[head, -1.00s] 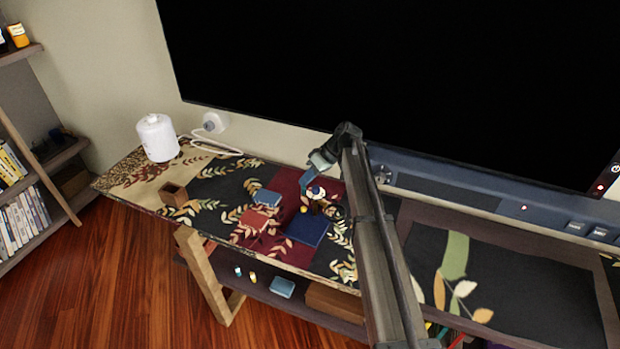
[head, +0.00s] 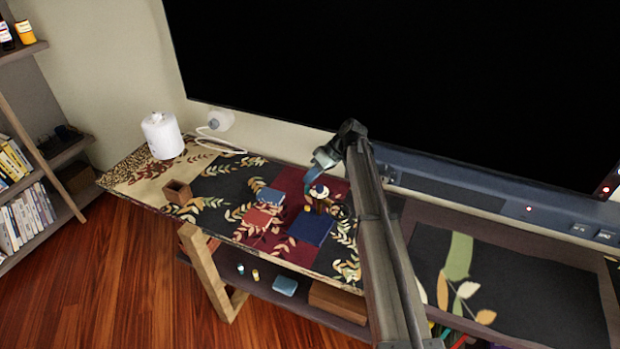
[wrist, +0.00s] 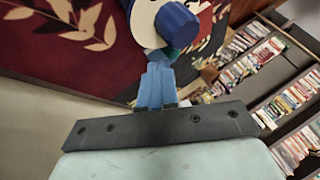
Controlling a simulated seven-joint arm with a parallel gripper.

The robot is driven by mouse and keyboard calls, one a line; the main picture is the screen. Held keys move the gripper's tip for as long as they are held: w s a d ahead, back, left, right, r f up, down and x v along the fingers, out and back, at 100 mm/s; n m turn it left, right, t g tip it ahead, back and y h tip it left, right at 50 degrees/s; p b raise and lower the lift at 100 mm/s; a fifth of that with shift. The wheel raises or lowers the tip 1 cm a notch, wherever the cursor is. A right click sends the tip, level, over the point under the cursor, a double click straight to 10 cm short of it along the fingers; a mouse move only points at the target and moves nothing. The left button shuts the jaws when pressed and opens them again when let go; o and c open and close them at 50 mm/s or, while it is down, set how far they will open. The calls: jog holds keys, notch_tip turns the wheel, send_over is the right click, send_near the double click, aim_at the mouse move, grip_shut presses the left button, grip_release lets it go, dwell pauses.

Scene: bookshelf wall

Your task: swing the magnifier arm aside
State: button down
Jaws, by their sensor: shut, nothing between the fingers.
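The magnifier arm appears to be the small device with a white and blue top (head: 318,191) on the dark red part of the cloth. A dark ring-like part (head: 341,211) shows just right of it; details are too small to tell. In the wrist view a white disc with a blue knob (wrist: 176,24) fills the top middle, probably the same device. My gripper (head: 313,178) is directly above and behind it, pointing down. Its blue fingers (wrist: 157,72) are together and empty, with the tips close to the knob; I cannot tell if they touch.
A small wooden box (head: 177,192) and a white canister (head: 162,136) stand further left. A large black screen (head: 400,80) rises behind the table.

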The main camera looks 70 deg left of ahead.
jog(key=c, duration=1.8)
grip_release()
jog(key=v, duration=1.2)
jog(key=shift+w+r, duration=0.25)
jog(key=shift+r, duration=0.05)
jog(key=shift+o, duration=0.6)
jog(key=shift+s+r, duration=0.1)
jog(key=o, duration=0.6)
jog(key=shift+n+h, duration=0.3)
jog(key=shift+n, duration=0.3)
jog(key=s, duration=0.2)
jog(key=s+a+r, duration=0.1)
jog(key=s, duration=0.2)
jog(key=s+a, duration=0.1)
jog(key=s, duration=0.2)
jog(key=shift+r, duration=0.25)
jog(key=s+r+n+t, duration=0.1)
jog(key=s+r, duration=0.1)
jog(key=s, duration=0.6)
jog(key=n+t+h, duration=0.2)
jog(key=t, duration=0.4)
send_near(307, 185)
jog(key=shift+n, duration=0.3)
jog(key=f, duration=0.9)
jog(key=shift+d+f, duration=0.2)
jog(key=shift+f, duration=0.15)
jog(key=shift+c, duration=0.5)
grip_shut()
